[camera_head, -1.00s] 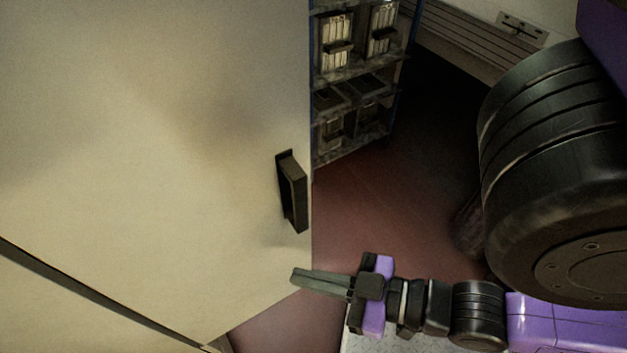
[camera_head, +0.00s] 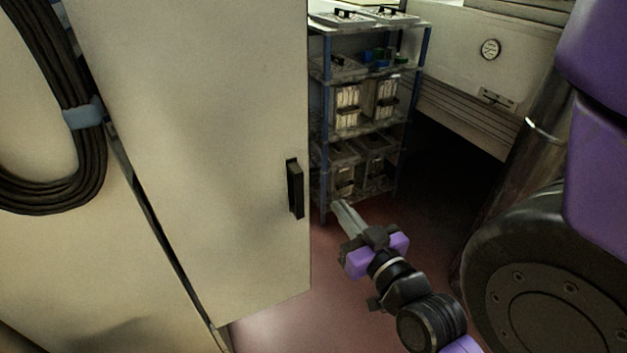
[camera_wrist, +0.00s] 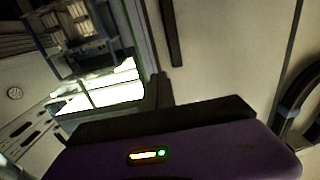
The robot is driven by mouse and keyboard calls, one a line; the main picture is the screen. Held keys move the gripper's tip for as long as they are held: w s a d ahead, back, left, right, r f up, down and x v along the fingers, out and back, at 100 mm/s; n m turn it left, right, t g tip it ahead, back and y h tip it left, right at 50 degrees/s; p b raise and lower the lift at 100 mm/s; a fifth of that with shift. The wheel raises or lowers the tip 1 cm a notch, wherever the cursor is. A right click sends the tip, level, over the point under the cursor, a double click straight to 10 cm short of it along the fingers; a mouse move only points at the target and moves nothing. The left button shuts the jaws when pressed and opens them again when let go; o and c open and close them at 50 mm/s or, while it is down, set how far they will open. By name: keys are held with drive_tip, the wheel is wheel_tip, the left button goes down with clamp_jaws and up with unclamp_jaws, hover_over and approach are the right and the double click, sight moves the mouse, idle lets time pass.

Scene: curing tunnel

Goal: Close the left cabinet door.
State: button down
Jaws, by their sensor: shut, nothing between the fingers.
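The cream cabinet door (camera_head: 200,130) fills the left middle of the head view. It stands at an angle to the cream panel on its left, with a dark gap along its left edge. Its black upright handle (camera_head: 295,188) is near the right edge. My gripper (camera_head: 340,208) is shut and empty, to the right of the handle and past the door's free edge, with no visible contact. In the wrist view the door (camera_wrist: 235,50) is at the right, with a dark handle bar (camera_wrist: 172,30) at the top. The cabinet's inside is hidden.
A blue-post shelf rack (camera_head: 405,130) with bins stands behind the door's free edge. A coiled black cable (camera_head: 85,170) hangs on the left panel. A pale wall unit (camera_head: 470,75) is at the back right. Reddish floor (camera_head: 300,330) lies open below the door.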

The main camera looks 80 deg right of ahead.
sight(307, 166)
drive_tip(key=b+x, duration=0.1)
drive_tip(key=x, duration=1.2)
drive_tip(key=shift+w+d, duration=0.1)
drive_tip(key=shift+d, duration=0.05)
drive_tip(key=shift+w+d, duration=0.15)
drive_tip(key=shift+w, duration=0.05)
drive_tip(key=shift+d, duration=0.1)
